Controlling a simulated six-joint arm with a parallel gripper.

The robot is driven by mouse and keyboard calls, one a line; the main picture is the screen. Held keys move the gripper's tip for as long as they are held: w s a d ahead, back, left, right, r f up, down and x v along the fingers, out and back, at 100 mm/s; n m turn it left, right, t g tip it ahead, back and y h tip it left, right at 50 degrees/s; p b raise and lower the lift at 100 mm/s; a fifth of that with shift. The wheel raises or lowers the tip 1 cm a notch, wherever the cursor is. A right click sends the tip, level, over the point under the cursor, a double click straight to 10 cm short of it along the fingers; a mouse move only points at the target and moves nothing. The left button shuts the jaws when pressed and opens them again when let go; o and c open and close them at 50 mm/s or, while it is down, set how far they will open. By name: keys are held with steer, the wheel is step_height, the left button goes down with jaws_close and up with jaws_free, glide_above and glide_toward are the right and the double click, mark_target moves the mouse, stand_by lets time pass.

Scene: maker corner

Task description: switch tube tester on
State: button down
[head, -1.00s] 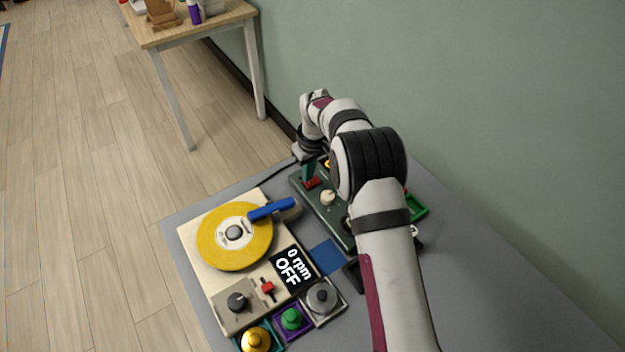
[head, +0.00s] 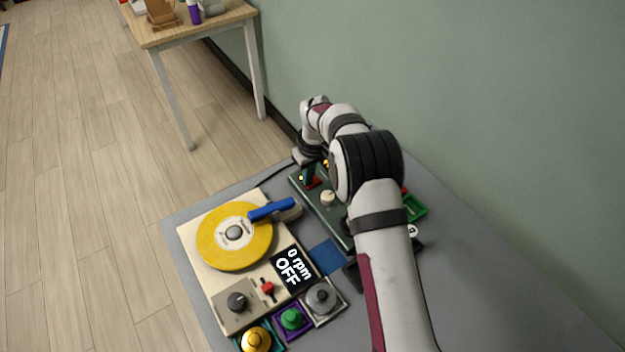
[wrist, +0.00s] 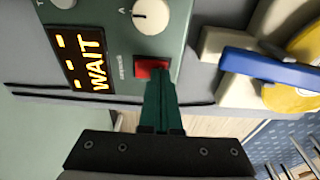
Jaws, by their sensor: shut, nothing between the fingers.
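The tube tester (head: 325,211) is a dark green panel box with cream knobs, behind the record-player-like unit in the head view. Its red switch (head: 315,183) shows at the far end, partly hidden by my fingers, and also in the wrist view (wrist: 150,65). A small yellowish light (head: 301,178) shows beside it. In the wrist view the tester's display (wrist: 80,60) is lit orange and reads "WAIT" with dashes. My gripper (wrist: 158,75) is shut and empty, its dark green fingertips at the lower edge of the red switch. I cannot tell whether they touch it.
A cream turntable unit (head: 215,290) with a yellow disc and blue arm stands beside the tester; its display reads "0 rpm OFF". Small trays with yellow, green (head: 291,318) and grey knobs sit in front. A green tray (head: 418,207) lies right of my arm.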

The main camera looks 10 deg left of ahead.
step_height(320, 180, up, 6)
steer(key=shift+r, duration=0.5)
steer(key=s+d+r+m, duration=0.4)
steer(key=s+d+r, duration=0.3)
steer(key=s, duration=0.2)
steer(key=s+d+r+m, duration=0.4)
steer(key=s+d+r, duration=0.3)
steer(key=s, duration=0.3)
steer(key=s+d+f+m, duration=0.1)
steer(key=s+d+m, duration=0.1)
steer(key=s, duration=0.7)
steer(key=s+d+f+m+g, duration=0.1)
steer(key=s+m, duration=0.3)
steer(key=s, duration=0.5)
steer(key=shift+s+d+f+m+y, duration=0.3)
steer(key=shift+s+d+f, duration=0.15)
steer(key=shift+d, duration=0.3)
